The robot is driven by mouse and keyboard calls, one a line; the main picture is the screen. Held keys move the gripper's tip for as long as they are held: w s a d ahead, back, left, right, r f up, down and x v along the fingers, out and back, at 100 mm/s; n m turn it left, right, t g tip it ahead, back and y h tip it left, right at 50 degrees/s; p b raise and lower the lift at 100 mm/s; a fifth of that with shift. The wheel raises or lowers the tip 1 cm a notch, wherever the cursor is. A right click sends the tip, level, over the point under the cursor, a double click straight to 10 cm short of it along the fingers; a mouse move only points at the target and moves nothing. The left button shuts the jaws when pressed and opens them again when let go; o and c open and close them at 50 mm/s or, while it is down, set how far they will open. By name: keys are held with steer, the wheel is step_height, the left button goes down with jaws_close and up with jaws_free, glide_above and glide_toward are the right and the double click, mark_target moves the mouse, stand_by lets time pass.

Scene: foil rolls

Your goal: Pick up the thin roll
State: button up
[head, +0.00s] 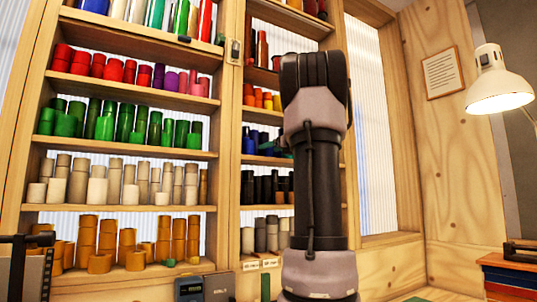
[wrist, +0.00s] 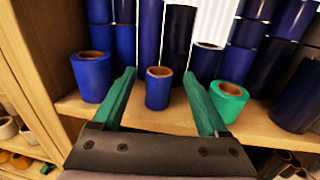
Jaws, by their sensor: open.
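A small, narrow blue roll (wrist: 158,92) stands upright near the front of a shelf in the wrist view, its brown core showing on top. It is the slimmest of the front rolls and seems to be the thin roll. My gripper (wrist: 159,74) is open, with one green finger on each side of this roll and a visible gap on both sides. Nothing is held. In the head view my gripper (head: 275,147) is mostly hidden behind my arm, at the shelf of blue rolls, and the thin roll cannot be made out there.
A wider blue roll (wrist: 91,80) stands left of my left finger. A green roll (wrist: 229,102) stands close against the right finger's outer side. Taller dark blue rolls (wrist: 178,40) crowd behind. The wooden shelf board (wrist: 175,120) is bare in front, with an upright post (wrist: 45,50) at left.

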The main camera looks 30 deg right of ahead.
steer(key=shift+w+a, duration=0.1)
steer(key=shift+w, duration=0.8)
steer(key=shift+c, duration=0.3)
jaws_close()
steer(key=shift+r, duration=0.1)
